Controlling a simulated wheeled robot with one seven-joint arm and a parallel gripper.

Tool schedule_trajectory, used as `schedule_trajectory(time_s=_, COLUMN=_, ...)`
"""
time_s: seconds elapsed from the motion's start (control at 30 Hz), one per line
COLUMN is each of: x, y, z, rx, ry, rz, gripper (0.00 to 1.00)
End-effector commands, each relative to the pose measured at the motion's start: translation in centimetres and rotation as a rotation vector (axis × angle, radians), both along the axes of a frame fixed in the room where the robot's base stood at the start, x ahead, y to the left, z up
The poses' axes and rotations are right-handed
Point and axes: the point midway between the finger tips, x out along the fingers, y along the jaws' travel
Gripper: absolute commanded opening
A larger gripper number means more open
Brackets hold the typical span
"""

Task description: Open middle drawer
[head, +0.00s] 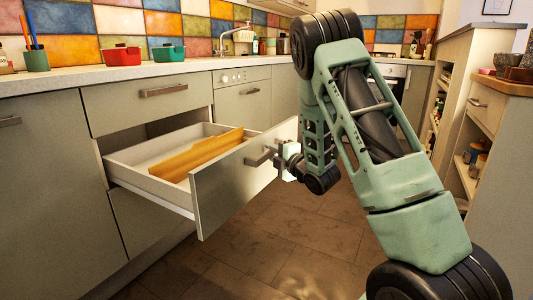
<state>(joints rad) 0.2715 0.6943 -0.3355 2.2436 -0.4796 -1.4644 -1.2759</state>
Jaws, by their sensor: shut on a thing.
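The middle drawer (222,190) of the left-hand cabinet is pulled far out from under the top drawer. Its white inside (130,165) shows, with a long yellow-orange object lying in it. The drawer's handle (258,160) sits on its front panel. My gripper (284,160) is at this handle and shut on it, at the end of my green and black arm. The fingertips are small in the view and partly hidden by the arm's last link.
The top drawer (148,103) above is shut, and a lower drawer (145,215) below is partly hidden. The counter (60,82) holds red and green pots. Open shelves (465,140) stand at the right. Brown floor tiles (270,225) are clear in front of the drawer.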

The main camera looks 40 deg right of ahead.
Motion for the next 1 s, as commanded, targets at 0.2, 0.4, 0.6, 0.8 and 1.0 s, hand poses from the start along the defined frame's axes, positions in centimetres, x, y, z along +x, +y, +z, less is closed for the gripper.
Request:
schedule_trajectory(time_s=0.2, x=-0.2, y=0.0, z=-0.1, rx=0.001, ry=0.003, rz=0.001, gripper=0.00)
schedule_trajectory(time_s=0.4, x=-0.2, y=0.0, z=-0.1, rx=0.001, ry=0.003, rz=0.002, gripper=0.00)
schedule_trajectory(time_s=0.6, x=-0.2, y=0.0, z=-0.1, rx=0.001, ry=0.002, rz=0.001, gripper=0.42)
schedule_trajectory(time_s=0.8, x=-0.3, y=0.0, z=0.0, rx=0.000, ry=0.001, rz=0.001, gripper=0.42)
schedule_trajectory(time_s=1.0, x=-2.3, y=0.0, z=0.1, rx=0.001, ry=0.003, rz=-0.001, gripper=0.42)
